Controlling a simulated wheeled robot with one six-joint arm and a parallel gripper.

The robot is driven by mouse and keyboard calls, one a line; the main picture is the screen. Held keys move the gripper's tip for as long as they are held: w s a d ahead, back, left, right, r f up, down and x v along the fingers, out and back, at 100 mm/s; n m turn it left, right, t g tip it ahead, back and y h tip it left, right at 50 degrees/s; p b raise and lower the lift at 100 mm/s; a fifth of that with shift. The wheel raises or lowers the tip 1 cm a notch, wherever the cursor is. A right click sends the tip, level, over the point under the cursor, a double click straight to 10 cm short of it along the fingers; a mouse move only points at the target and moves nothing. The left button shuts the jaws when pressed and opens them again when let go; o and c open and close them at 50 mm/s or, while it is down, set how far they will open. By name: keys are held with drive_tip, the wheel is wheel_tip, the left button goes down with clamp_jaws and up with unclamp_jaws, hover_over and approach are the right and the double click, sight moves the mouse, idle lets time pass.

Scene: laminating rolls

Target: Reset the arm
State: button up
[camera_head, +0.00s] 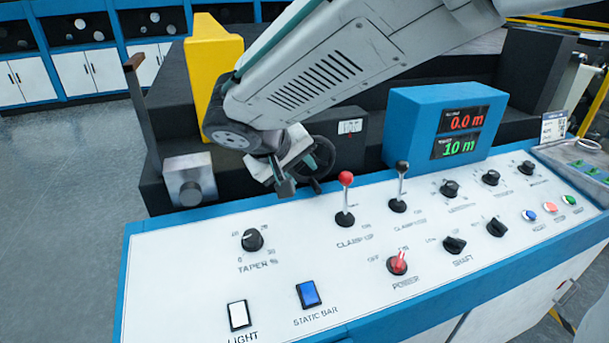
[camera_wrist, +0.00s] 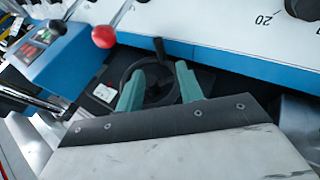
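My arm reaches in from the top right of the head view, and my gripper (camera_head: 292,176) hangs above the back edge of the white control panel (camera_head: 190,270). In the wrist view the two teal fingers of my gripper (camera_wrist: 160,82) stand apart with nothing between them. A black handwheel (camera_wrist: 150,75) shows behind and between the fingers, on the machine's dark front. In the head view the handwheel (camera_head: 322,153) is partly hidden by my gripper. I cannot tell how far the fingers are from it.
A red-knobbed lever (camera_head: 346,180) and a black-knobbed lever (camera_head: 402,168) stand up from the panel right of my gripper. A blue display box (camera_head: 443,127) reads 0.0 m and 10 m. A yellow block (camera_head: 211,65) rises behind the arm. Open floor (camera_head: 60,190) lies left.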

drive_tip(key=shift+s+r, duration=0.1)
idle(0.3)
drive_tip(key=s+d+r+m+g+y, duration=0.1)
drive_tip(key=s+d+m+g+y, duration=0.3)
drive_tip(key=s+d, duration=2)
drive_tip(key=shift+s+d+r+m+g+y, duration=0.3)
drive_tip(key=shift+s+d+g+y, duration=0.1)
drive_tip(key=shift+d+g, duration=0.1)
